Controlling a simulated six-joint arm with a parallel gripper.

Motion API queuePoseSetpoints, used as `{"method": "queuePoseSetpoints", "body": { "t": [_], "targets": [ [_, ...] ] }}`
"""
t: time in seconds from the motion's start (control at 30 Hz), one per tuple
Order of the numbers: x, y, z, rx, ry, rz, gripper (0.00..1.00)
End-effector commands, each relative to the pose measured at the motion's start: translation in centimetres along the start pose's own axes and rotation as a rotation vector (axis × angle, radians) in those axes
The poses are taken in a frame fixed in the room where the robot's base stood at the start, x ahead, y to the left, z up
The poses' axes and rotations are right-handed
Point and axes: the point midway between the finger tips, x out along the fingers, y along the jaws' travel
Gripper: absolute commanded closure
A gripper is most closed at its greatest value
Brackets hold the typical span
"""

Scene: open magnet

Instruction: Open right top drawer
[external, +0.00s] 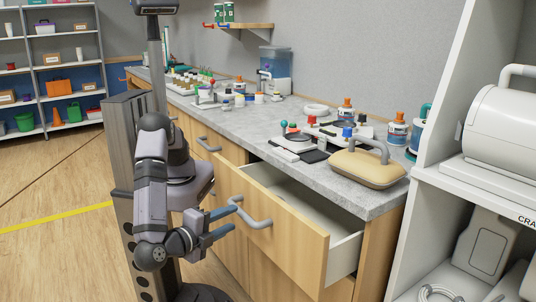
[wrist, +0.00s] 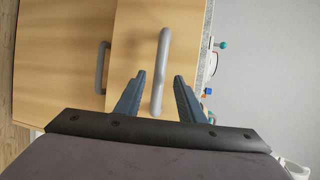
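The right top drawer (external: 285,240) has a light wood front and stands pulled out, with its pale inside (external: 310,200) showing. Its grey bar handle (external: 256,219) is on the front, and it also shows in the wrist view (wrist: 163,60). My gripper (external: 234,218) is at the left end of this handle in the external view. In the wrist view my gripper (wrist: 160,80) has its two blue-grey fingers spread, one on each side of the handle, with gaps between. I cannot tell how far the fingertips reach past the bar.
The grey countertop (external: 245,125) holds a beige case (external: 367,168), small devices and several bottles. Another drawer handle (external: 208,145) is further left, and a handle shows left in the wrist view (wrist: 101,68). A white shelf unit (external: 430,150) stands right of the drawer. Floor at left is clear.

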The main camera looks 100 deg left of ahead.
Motion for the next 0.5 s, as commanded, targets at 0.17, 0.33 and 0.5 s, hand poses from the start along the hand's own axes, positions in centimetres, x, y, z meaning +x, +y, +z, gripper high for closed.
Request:
{"method": "queuePoseSetpoints", "body": {
  "t": [0.17,0.33,0.5],
  "targets": [
    [-0.71,0.00,0.01,-0.001,0.000,0.001,0.64],
    [-0.73,-0.02,0.03,0.000,0.000,0.000,0.64],
    [-0.67,-0.13,0.01,0.003,-0.002,0.004,0.64]
  ]
}}
